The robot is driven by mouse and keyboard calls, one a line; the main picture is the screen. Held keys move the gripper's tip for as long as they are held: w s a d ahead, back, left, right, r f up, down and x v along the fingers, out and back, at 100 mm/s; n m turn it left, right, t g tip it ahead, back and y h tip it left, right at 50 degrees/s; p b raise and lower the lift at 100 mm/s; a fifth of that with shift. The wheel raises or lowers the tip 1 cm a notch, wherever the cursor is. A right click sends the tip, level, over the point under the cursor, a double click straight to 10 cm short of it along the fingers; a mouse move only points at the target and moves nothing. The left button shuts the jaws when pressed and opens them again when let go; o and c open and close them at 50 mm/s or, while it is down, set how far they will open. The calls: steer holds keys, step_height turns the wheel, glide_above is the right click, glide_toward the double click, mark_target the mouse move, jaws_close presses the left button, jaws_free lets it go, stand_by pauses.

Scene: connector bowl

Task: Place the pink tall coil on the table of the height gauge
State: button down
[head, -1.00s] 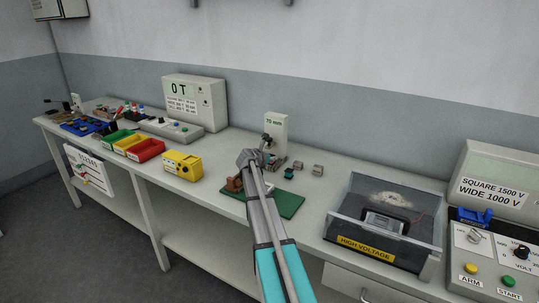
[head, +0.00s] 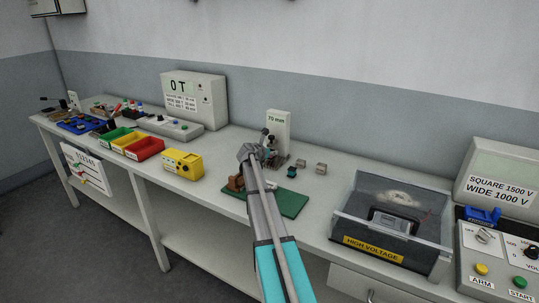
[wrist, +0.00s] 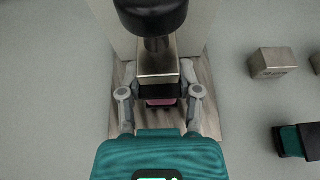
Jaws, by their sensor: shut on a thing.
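The height gauge (head: 278,124) stands on the bench, its upright plate showing "70 mm". In the wrist view its dark round head and metal block (wrist: 158,62) hang over its brushed table (wrist: 207,118). My gripper (wrist: 160,93) is at the gauge, its two fingers shut on the pink tall coil (wrist: 160,102). Only a small pink part of the coil shows between the dark pads, in front of the metal block. The coil is over the gauge's table; I cannot tell whether it touches it. In the head view my gripper (head: 268,150) hides the coil.
Metal blocks (wrist: 272,62) and a teal-and-black part (wrist: 297,140) lie right of the gauge. A green mat (head: 290,204) lies in front with a brown object (head: 236,183). The yellow box (head: 183,163) stands left; the high-voltage case (head: 350,225) stands right.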

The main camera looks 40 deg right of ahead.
steer(key=shift+a+f, duration=0.1)
steer(key=shift+f, duration=0.05)
stand_by(0.3)
steer(key=shift+c, duration=1.5)
jaws_free()
steer(key=shift+r, duration=0.2)
steer(key=p+v, duration=0.4)
steer(key=v, duration=0.6)
steer(key=shift+s+a+r, duration=0.1)
steer(key=shift+s+a, duration=0.05)
steer(key=shift+a, duration=0.05)
steer(key=shift+s+a+r+p, duration=0.25)
steer(key=shift+a+p, duration=0.05)
steer(key=shift+a, duration=0.35)
